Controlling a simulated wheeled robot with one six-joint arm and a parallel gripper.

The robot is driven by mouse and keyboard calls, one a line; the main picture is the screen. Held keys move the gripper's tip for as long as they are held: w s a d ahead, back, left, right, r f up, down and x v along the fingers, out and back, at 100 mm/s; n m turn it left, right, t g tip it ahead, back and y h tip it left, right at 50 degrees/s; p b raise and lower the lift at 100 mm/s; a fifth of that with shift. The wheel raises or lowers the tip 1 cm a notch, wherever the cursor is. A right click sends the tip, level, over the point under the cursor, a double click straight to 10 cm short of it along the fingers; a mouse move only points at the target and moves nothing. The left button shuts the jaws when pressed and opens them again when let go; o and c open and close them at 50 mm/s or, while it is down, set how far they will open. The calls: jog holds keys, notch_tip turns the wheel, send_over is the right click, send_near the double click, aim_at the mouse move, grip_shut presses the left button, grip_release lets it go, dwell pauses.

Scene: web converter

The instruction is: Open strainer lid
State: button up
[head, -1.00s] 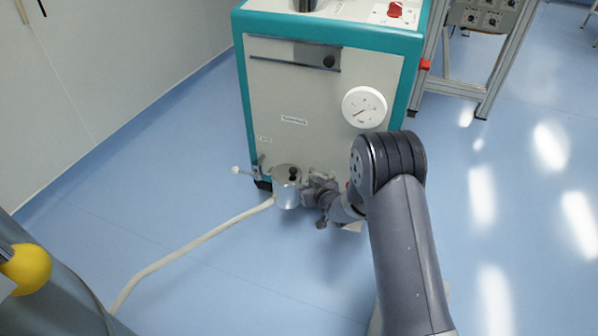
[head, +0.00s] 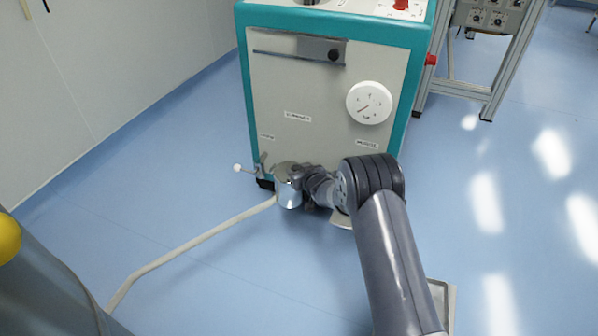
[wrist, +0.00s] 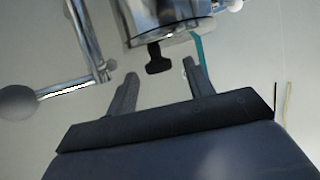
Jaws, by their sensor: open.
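The strainer is a shiny silver cylinder (head: 289,195) low at the front of the cabinet, and its metal body also fills the top of the wrist view (wrist: 165,20). A black knob (wrist: 158,60) stands out from the rim of its round end, which I take to be the lid. My gripper (head: 308,178) is at the strainer's right and top side in the head view, hiding part of it. In the wrist view my gripper (wrist: 160,72) is open, with one finger on each side of the knob and a gap to both.
A cream and teal cabinet (head: 290,90) with a white dial (head: 369,102) stands behind the strainer. A valve-like lever with a white ball (head: 238,168) juts out left, and a pale hose (head: 200,238) runs across the floor. Blue floor (head: 150,200) is open at left.

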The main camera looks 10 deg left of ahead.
jog(key=shift+c, duration=0.3)
grip_shut()
dwell(0.3)
